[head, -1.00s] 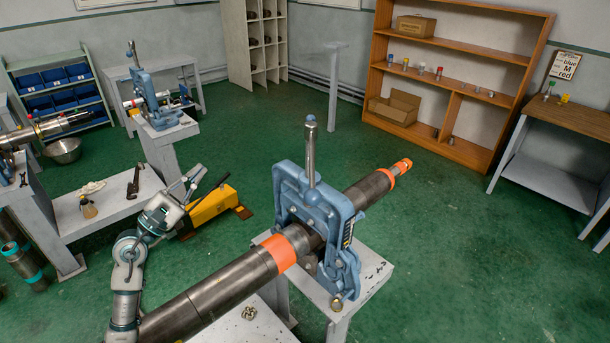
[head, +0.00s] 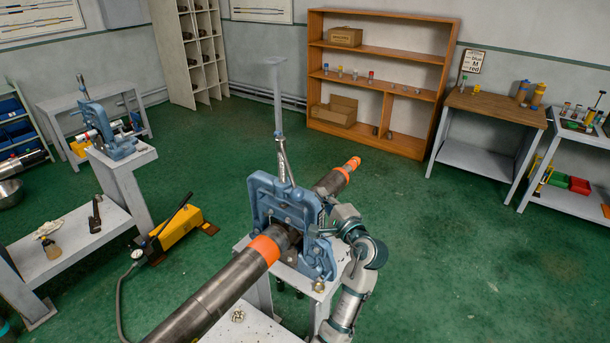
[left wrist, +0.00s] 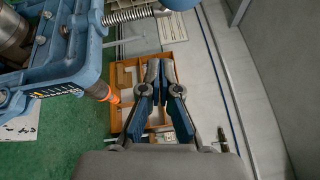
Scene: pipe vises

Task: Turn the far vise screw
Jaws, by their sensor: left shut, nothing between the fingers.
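A blue pipe vise (head: 262,200) stands on a grey stand in the middle of the head view, closed around a dark pipe (head: 215,300) with orange bands. Its screw (head: 284,162) rises from the top of the frame. A second blue vise (head: 110,130) stands further back at the left.
The pipe's orange far end (head: 350,164) sticks out beyond the vise. A yellow pump (head: 180,230) with a hose stands on the floor at left. A wooden shelf (head: 380,54) and side tables (head: 490,107) line the back wall. The green floor at right is clear.

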